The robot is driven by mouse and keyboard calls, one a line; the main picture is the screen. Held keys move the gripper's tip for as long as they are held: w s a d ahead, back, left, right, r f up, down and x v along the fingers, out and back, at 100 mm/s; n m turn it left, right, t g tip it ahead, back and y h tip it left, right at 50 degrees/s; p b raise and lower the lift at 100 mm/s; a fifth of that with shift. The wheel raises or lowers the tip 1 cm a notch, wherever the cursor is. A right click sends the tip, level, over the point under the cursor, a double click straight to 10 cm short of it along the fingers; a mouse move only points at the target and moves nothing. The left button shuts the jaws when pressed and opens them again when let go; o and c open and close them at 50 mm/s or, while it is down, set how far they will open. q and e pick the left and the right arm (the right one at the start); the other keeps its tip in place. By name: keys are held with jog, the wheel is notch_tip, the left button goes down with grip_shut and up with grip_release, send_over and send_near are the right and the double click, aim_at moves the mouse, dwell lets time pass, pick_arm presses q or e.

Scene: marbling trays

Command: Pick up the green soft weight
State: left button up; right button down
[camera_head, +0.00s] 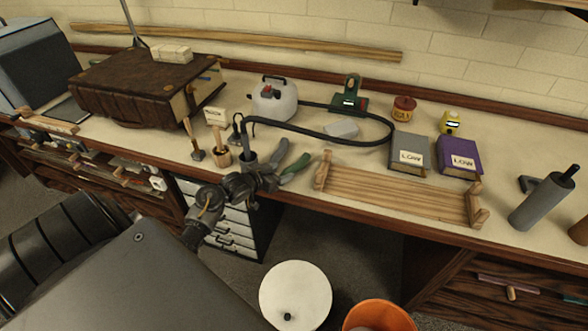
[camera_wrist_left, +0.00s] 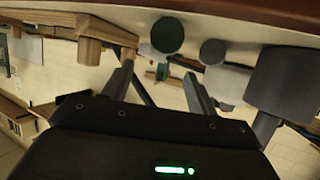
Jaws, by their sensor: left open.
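The green soft weight (camera_head: 296,166) is a dark green roll lying near the front edge of the bench, just left of the wooden rack. In the left wrist view, which is upside down, its round end (camera_wrist_left: 168,34) faces me, roughly ahead of the space between the fingers. My left gripper (camera_head: 271,180) is at the bench's front edge, close to the green roll's near end. Its fingers (camera_wrist_left: 159,66) are apart with nothing between them. A similar grey roll (camera_head: 279,151) lies left of the green one. My right gripper is not in view.
The wooden rack (camera_head: 395,194) lies right of the green weight. A grey cup (camera_head: 249,160) and a wooden pot (camera_head: 221,159) stand to the left. A black hose (camera_head: 330,134) curves behind.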

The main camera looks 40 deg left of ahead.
aim_at(294, 165)
pick_arm(q)
jog(key=shift+p+x, duration=0.45)
jog(key=shift+x, duration=3.15)
jog(key=shift+a+r, duration=0.1)
jog(key=shift+a, duration=0.1)
grip_shut()
